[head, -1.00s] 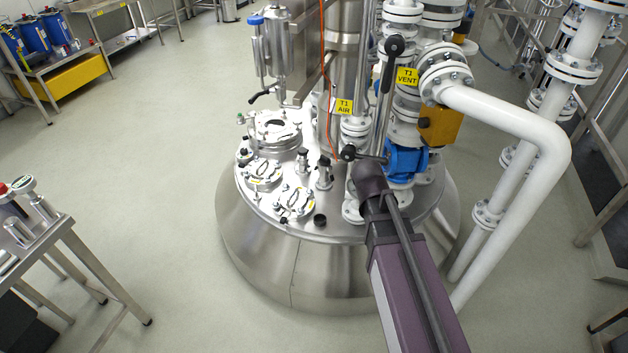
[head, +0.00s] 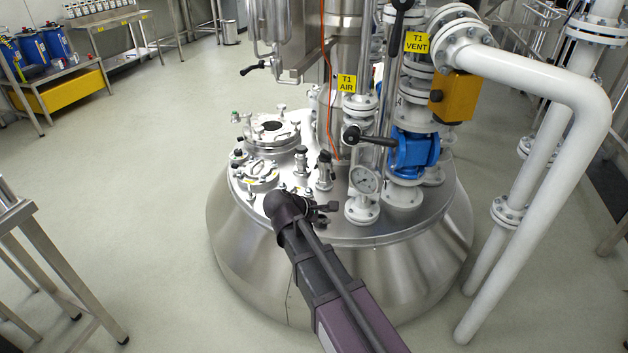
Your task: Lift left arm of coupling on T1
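The T1 vessel (head: 330,285) is a large steel tank with a domed lid full of fittings. A small round fitting with a yellow mark (head: 262,172) sits on the left of the lid. Which fitting is the coupling, and its left arm, I cannot make out for sure. My arm comes from the bottom right and ends over the front of the lid. Small dark parts at its end, seemingly my gripper (head: 322,210), show right of the dark wrist. Their finger opening is not clear, and my arm hides the lid behind it.
White pipes (head: 545,200) run down the right side. A round hatch (head: 272,130) is at the lid's left back. A steel table (head: 40,230) stands at left.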

